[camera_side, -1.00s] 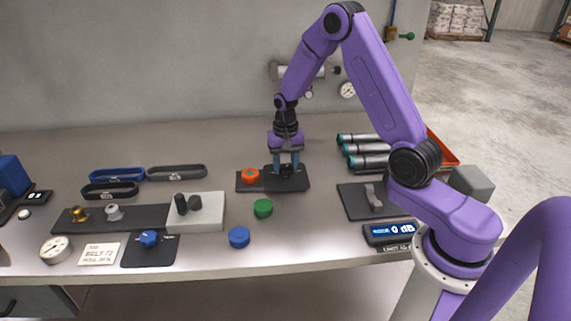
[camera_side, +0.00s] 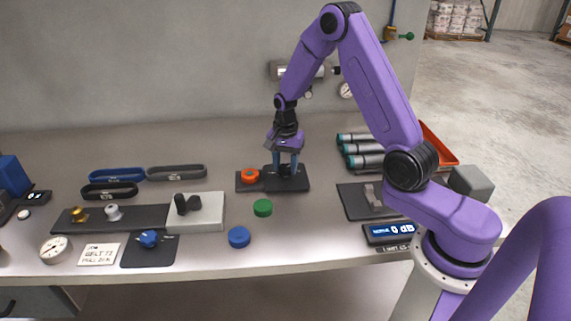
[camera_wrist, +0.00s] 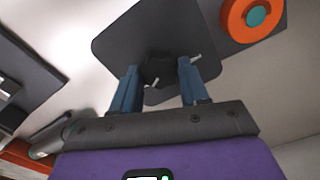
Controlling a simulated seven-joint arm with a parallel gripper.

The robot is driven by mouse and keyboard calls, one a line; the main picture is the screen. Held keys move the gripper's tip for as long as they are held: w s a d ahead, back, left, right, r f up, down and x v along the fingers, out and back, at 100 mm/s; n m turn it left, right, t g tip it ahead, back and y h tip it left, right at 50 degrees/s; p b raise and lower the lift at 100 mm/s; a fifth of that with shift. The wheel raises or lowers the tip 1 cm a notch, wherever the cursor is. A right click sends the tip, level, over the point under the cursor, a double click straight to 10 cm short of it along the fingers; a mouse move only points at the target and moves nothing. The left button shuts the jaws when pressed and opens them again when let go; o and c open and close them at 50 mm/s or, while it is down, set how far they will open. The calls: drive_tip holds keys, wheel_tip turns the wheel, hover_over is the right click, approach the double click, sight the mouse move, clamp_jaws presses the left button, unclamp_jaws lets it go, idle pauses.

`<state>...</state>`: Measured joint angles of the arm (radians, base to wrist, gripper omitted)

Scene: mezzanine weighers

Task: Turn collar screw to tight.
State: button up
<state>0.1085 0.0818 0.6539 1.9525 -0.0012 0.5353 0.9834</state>
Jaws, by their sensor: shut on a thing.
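My gripper (camera_side: 285,166) points down at a dark plate (camera_side: 300,185) near the middle of the bench. In the wrist view, the two blue fingers of my gripper (camera_wrist: 158,70) stand on either side of a small black knob (camera_wrist: 157,72), which I take to be the collar screw. They are shut on it. Small pale bar ends show beside the fingers. The knob is mostly hidden by the fingers in the side view. No tight mark is readable.
An orange ring with a teal centre (camera_wrist: 236,18) sits beside the plate, close to my gripper. Green (camera_side: 263,208) and blue (camera_side: 239,237) caps lie in front.

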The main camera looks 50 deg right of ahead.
sight(285, 167)
drive_tip(key=o, duration=1.1)
drive_tip(key=shift+c, duration=0.2)
wheel_tip(285, 167, up, 18)
drive_tip(key=shift+f, duration=0.25)
